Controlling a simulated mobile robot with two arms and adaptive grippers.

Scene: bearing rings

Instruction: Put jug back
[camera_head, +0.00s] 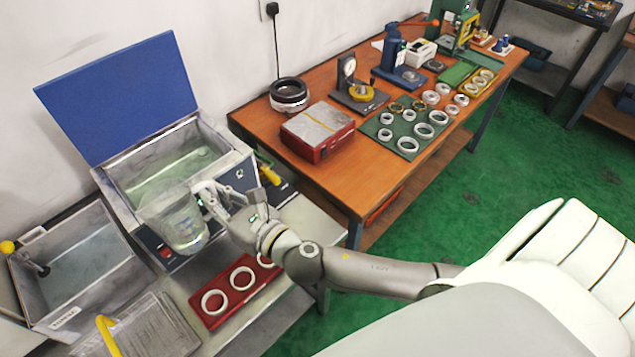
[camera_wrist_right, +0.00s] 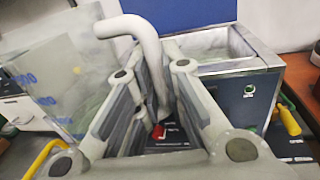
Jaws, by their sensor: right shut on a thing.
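A clear jug (camera_head: 176,222) hangs in my right gripper (camera_head: 212,196) in the head view, in front of the ultrasonic tank (camera_head: 165,150) with its blue lid (camera_head: 118,97) raised. The jug is tilted and overlaps the tank's front panel in this view. In the right wrist view the jug's pale curved handle (camera_wrist_right: 140,30) passes between the fingers (camera_wrist_right: 160,105), which are shut on it. The jug's translucent wall (camera_wrist_right: 65,85) with blue marks fills the left of that view. My left gripper is not in view.
A second metal basin (camera_head: 75,270) stands at the left, beside a wire basket with a yellow handle (camera_head: 108,335). A red tray (camera_head: 235,290) with white rings lies in front of the tank. The wooden table (camera_head: 300,185) behind holds several tools and rings.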

